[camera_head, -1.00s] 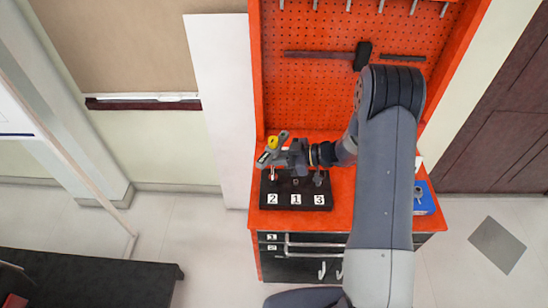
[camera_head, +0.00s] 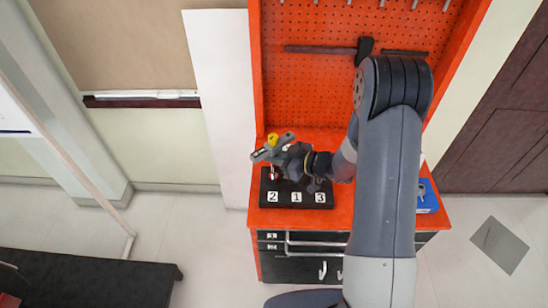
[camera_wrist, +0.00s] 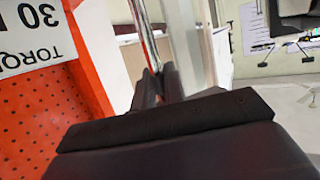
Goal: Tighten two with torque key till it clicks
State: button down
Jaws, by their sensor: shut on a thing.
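The torque key is held upright, its yellow top (camera_head: 272,139) showing between my fingers in the head view. Its lower end is over the spot marked 2 on the black block (camera_head: 284,204); whether it sits on the bolt is too small to tell. The block carries white labels 2, 1 and 3 from left to right. My gripper (camera_head: 272,148) is shut on the key above the block's left part. In the wrist view my dark fingers (camera_wrist: 152,86) close around a shiny metal shaft (camera_wrist: 145,35). The bolts at 1 and 3 are mostly hidden by my wrist.
The block stands on an orange workbench (camera_head: 262,219) with a pegboard (camera_head: 310,90) behind it. A hammer (camera_head: 363,53) hangs there. A blue box (camera_head: 428,198) is at the bench's right. In the wrist view a sign reads "TORQUE" and "30" (camera_wrist: 30,35).

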jog(key=shift+m+t+h+b, duration=1.8)
jog(key=shift+m+t+b, duration=0.45)
jog(key=shift+b, duration=0.45)
jog(key=shift+a+r+m+t+h+b, duration=0.1)
jog(key=shift+m+t+h+b, duration=0.65)
jog(key=shift+m+h+b, duration=0.9)
jog(key=shift+r+m+t+h+b, duration=0.1)
jog(key=shift+m+t+h+b, duration=0.8)
jog(key=shift+b, duration=1.4)
jog(key=shift+m+h+p, duration=0.35)
jog(key=shift+m+h, duration=0.25)
jog(key=shift+h, duration=0.45)
jog(key=shift+m+h+p, duration=1.3)
jog(key=shift+h+p, duration=0.3)
jog(key=shift+p, duration=0.1)
jog(key=shift+n+y+b, duration=0.4)
jog(key=shift+y+b, duration=0.1)
jog(key=shift+b, duration=0.25)
